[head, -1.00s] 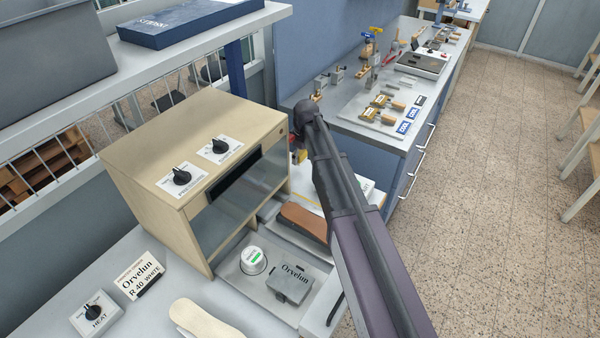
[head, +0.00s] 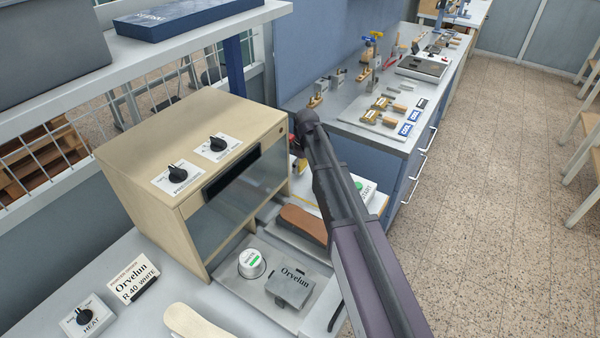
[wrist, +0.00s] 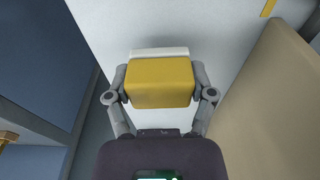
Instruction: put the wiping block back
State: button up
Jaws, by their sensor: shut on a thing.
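The wiping block (wrist: 160,82) is a yellow block with a white layer along its far side. My gripper (wrist: 159,75) is shut on it, with one finger on each side, in the wrist view. A pale surface lies beyond the block; I cannot tell whether they touch. In the head view my own arm hides most of the gripper and block, near the right front corner of the beige cabinet.
The beige cabinet (head: 205,150) with two knobs stands close to my gripper and also shows in the wrist view (wrist: 275,110). A brown pad (head: 303,223), a round white-lidded tin (head: 251,263) and a grey Orvelun block (head: 290,287) lie in front. Another bench (head: 350,112) holds several tools.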

aim_at(304, 162)
jog(key=shift+f+b, duration=0.65)
jog(key=shift+f, duration=0.35)
jog(key=shift+f, duration=0.15)
jog(key=o, duration=1)
jog(key=shift+c, duration=0.2)
jog(key=shift+r, duration=0.2)
jog(key=r+p, duration=0.8)
jog(key=s+d+r+p, duration=0.1)
jog(key=r+p, duration=0.3)
jog(key=shift+d, duration=0.1)
